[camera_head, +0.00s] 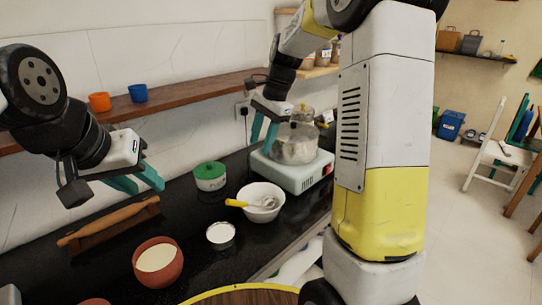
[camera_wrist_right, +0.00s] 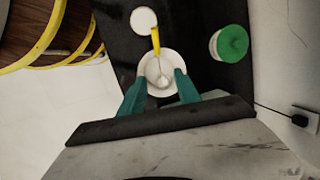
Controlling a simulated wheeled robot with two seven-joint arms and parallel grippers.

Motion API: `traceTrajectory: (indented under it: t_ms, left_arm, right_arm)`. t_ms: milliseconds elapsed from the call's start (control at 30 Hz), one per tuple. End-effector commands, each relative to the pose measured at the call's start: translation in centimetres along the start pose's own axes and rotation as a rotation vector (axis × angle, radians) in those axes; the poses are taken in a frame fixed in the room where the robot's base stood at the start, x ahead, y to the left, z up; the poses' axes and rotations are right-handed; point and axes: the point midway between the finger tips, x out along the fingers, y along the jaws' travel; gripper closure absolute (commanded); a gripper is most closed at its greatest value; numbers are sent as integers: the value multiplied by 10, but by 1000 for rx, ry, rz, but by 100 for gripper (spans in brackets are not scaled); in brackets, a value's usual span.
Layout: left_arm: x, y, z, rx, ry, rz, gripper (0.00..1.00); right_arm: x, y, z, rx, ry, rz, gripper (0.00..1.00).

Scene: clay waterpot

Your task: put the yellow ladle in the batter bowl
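The yellow ladle (camera_head: 236,203) rests in a white bowl (camera_head: 250,215), its yellow handle over the rim to the left. In the right wrist view the yellow ladle (camera_wrist_right: 155,38) and white bowl (camera_wrist_right: 147,88) show beyond the fingertips. A terracotta bowl of pale batter (camera_head: 158,262) stands at the front left. My right gripper (camera_head: 264,133) is open and empty, above and behind the white bowl; its fingers (camera_wrist_right: 159,80) are spread in the wrist view. My left gripper (camera_head: 143,183) seems open and empty, above the counter near the rolling pin.
A green-lidded jar (camera_head: 210,177), a small white-filled dish (camera_head: 221,235) and a rolling pin (camera_head: 108,222) are on the black counter. A stove (camera_head: 305,176) with a glass pot (camera_head: 294,146) stands at the right. A wooden shelf (camera_head: 185,97) with two cups runs behind.

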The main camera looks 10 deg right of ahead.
Motion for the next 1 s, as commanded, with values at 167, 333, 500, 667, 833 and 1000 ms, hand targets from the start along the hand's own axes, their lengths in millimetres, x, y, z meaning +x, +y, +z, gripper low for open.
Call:
traceTrajectory:
  t_ms: [167,333,500,667,833,1000]
  left_arm:
    - [0,0,0,0,0,0,64]
    - [0,0,0,0,0,0,64]
    - [0,0,0,0,0,0,64]
    - [0,0,0,0,0,0,64]
    - [0,0,0,0,0,0,64]
    - [0,0,0,0,0,0,64]
  right_arm:
    - [-45,42,28,-232,65,-83,61]
    - [-72,87,54,-466,151,-141,61]
    - [-84,134,80,-701,257,-178,61]
    - [-85,173,100,-906,364,-189,61]
    - [-79,200,112,-1054,450,-183,61]
    - [-76,210,116,-1111,483,-175,61]
